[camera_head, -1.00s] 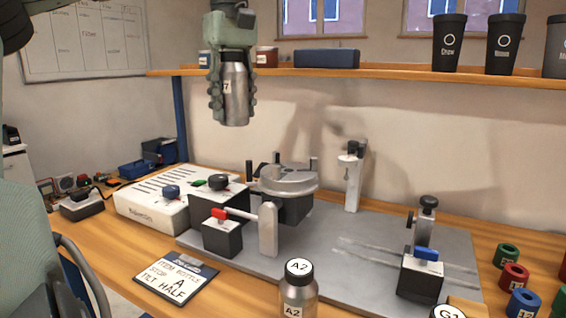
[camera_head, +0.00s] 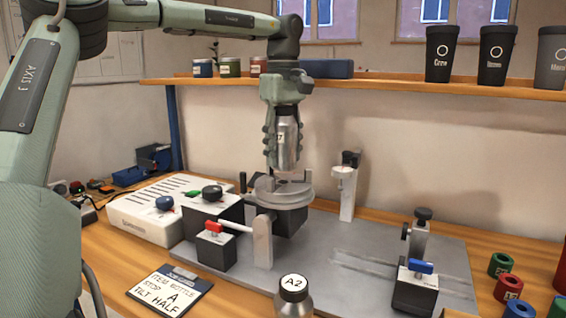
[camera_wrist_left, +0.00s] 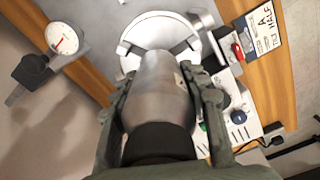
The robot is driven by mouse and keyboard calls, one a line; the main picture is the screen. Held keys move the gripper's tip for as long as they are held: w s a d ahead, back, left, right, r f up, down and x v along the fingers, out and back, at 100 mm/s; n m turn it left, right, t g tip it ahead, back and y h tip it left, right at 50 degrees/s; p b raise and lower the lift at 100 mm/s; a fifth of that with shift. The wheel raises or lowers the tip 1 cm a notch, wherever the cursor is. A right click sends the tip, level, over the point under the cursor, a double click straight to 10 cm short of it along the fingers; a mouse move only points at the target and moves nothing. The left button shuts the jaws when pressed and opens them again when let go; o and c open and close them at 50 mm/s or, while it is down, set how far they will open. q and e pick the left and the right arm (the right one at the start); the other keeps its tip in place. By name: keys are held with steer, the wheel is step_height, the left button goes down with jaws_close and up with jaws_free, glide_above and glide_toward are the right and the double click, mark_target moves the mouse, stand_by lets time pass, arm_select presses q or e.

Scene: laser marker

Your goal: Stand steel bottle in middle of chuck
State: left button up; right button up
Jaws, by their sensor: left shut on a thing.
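My left gripper (camera_head: 284,140) is shut on the steel bottle (camera_head: 287,150), which hangs upright from it. The bottle's lower end is just above the round grey chuck (camera_head: 283,193); I cannot tell whether it touches. In the left wrist view the steel bottle (camera_wrist_left: 160,85) lies between the fingers of the left gripper (camera_wrist_left: 165,95), its dark cap end toward the camera. The pale chuck (camera_wrist_left: 160,32) shows beyond the bottle's far end, its middle partly hidden by the bottle. My right gripper is not in view.
A white box (camera_head: 150,212) with slots stands left of the chuck. Another bottle labelled A2 (camera_head: 293,290) stands at the front. The plate right of the chuck is largely clear.

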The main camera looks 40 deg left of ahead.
mark_target(283, 106)
arm_select(q)
steer(key=shift+f, duration=1.4)
steer(key=shift+f, duration=0.15)
steer(key=o, duration=1.2)
step_height(283, 106, up, 12)
steer(key=shift+r, duration=0.15)
